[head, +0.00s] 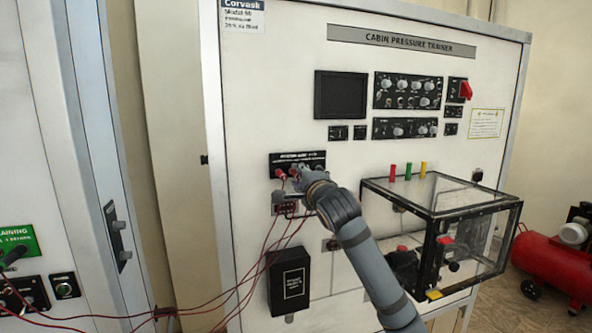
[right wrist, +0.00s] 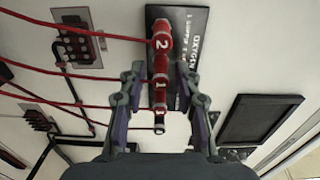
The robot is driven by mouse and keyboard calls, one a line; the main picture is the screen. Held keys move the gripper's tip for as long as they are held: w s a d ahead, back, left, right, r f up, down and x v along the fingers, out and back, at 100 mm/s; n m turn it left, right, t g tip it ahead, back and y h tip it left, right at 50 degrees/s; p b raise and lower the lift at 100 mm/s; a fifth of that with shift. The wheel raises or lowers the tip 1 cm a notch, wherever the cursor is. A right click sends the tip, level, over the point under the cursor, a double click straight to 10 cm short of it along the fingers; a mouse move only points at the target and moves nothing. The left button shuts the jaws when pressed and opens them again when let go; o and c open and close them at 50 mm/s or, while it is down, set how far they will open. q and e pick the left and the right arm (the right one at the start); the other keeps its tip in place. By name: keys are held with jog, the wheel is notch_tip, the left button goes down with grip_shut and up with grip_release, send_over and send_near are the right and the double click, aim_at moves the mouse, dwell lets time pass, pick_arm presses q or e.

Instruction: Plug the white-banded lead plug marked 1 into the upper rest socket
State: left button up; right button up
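My right gripper (head: 301,176) is at the black oxygen panel (head: 312,157) on the trainer's front. In the right wrist view its two fingers (right wrist: 160,82) stand apart, one on each side of a row of red plugs, with visible gaps. The plug marked 1 (right wrist: 160,88) lies between the fingers and appears untouched. A plug marked 2 (right wrist: 160,42) sits farther along the row. Another red plug (right wrist: 161,113) is nearer, its mark hard to read. A small socket block (right wrist: 77,43) has several dark holes; I cannot tell which is the upper rest socket. My left gripper is not seen.
Red leads (head: 262,262) hang below the panel and run left. A black box (head: 290,281) is mounted below. A clear case (head: 445,197) stands right of my right arm. A dark screen (head: 341,95) is above. A second dark block (right wrist: 40,121) shows in the wrist view.

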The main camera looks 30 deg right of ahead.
aim_at(299, 177)
jog(key=shift+b, duration=0.45)
dwell(0.7)
jog(key=shift+c, duration=0.4)
grip_shut()
jog(key=shift+s+f+b, duration=0.1)
jog(key=shift+s+b, duration=0.15)
jog(key=shift+b, duration=0.1)
jog(key=shift+b+v, duration=1.55)
jog(key=shift+v, duration=0.75)
